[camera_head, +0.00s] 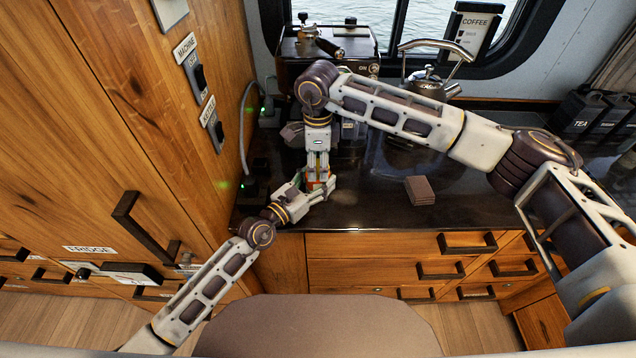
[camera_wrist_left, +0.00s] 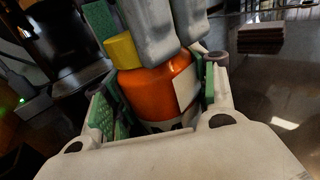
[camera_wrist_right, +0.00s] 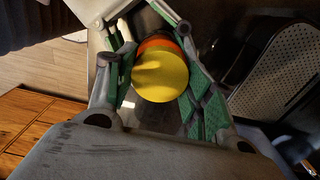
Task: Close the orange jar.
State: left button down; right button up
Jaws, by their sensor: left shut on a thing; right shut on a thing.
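The orange jar (camera_wrist_left: 158,90) stands upright on the dark counter, and my left gripper (camera_wrist_left: 155,112) is shut around its body from the side. In the head view a small orange part of the jar (camera_head: 311,184) shows between my two grippers. A yellow lid (camera_wrist_right: 161,76) sits at the top of the jar, with the orange body just behind it in the right wrist view. My right gripper (camera_wrist_right: 158,85) comes from above and is shut on the yellow lid. The fingers hide part of the lid, so I cannot tell whether it is fully seated.
A brown stack of flat pieces (camera_head: 419,190) lies on the counter to the right. A coffee machine (camera_head: 300,45) and a metal kettle (camera_head: 428,82) stand at the back. A wooden cabinet wall (camera_head: 130,110) bounds the left. The counter's front right is clear.

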jog(key=shift+c, duration=0.3)
jog(key=o, duration=1.2)
jog(key=shift+r, duration=0.15)
notch_tip(320, 180, up, 12)
pick_arm(q)
jog(key=shift+c, duration=2)
grip_release()
pick_arm(e)
jog(key=shift+f, duration=0.2)
pick_arm(q)
jog(key=shift+s+a, duration=0.1)
